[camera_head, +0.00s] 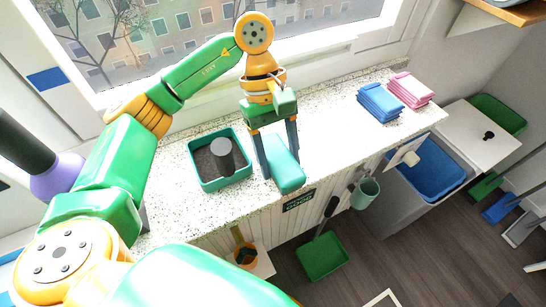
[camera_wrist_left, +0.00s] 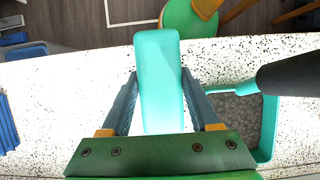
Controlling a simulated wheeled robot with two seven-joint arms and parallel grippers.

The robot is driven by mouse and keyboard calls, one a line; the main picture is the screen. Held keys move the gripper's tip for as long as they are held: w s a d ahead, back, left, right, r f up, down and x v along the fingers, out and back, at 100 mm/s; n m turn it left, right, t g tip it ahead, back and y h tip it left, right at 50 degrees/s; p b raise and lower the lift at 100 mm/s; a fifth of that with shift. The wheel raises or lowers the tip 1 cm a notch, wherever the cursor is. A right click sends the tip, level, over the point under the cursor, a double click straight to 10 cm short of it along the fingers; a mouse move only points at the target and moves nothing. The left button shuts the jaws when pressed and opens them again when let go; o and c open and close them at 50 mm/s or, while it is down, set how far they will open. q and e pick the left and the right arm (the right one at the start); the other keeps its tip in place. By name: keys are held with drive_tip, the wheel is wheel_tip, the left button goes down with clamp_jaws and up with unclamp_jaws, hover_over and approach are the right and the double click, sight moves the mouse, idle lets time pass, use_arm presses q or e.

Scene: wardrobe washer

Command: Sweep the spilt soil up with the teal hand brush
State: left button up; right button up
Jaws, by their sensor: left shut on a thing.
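My left gripper (camera_head: 278,158) is over the speckled worktop, its two fingers around the teal hand brush (camera_head: 286,177). The brush lies between the fingers in the left wrist view (camera_wrist_left: 158,75), its end pointing away from the palm. I cannot tell whether the brush touches the worktop. The tray also shows at the right of the left wrist view (camera_wrist_left: 268,128). I cannot make out loose soil against the speckles. My right gripper is out of view.
Folded blue cloths (camera_head: 379,103) and pink cloths (camera_head: 410,89) lie at the worktop's right end. A teal mug (camera_head: 365,191) hangs at the front edge. A green dustpan (camera_head: 322,257) is below. The worktop between gripper and cloths is clear. The window is behind.

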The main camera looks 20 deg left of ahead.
use_arm(q)
drive_tip(key=shift+s+a+f+b, duration=0.15)
drive_tip(key=shift+s+a+b, duration=0.3)
drive_tip(key=shift+s+a, duration=0.15)
drive_tip(key=shift+s, duration=0.1)
drive_tip(key=shift+w+d+r, duration=0.25)
drive_tip(key=shift+w+d, duration=0.3)
drive_tip(key=shift+w, duration=0.15)
drive_tip(key=shift+f, duration=0.1)
drive_tip(key=shift+s+a+f+b, duration=0.15)
drive_tip(key=shift+s+a+b, duration=0.15)
drive_tip(key=shift+s+a, duration=0.25)
drive_tip(key=shift+s, duration=0.15)
drive_tip(key=shift+w+d+r+p, duration=0.25)
drive_tip(key=shift+w+d+p, duration=0.1)
drive_tip(key=shift+w+d, duration=0.25)
drive_tip(key=shift+w+f, duration=0.1)
drive_tip(key=shift+w, duration=0.05)
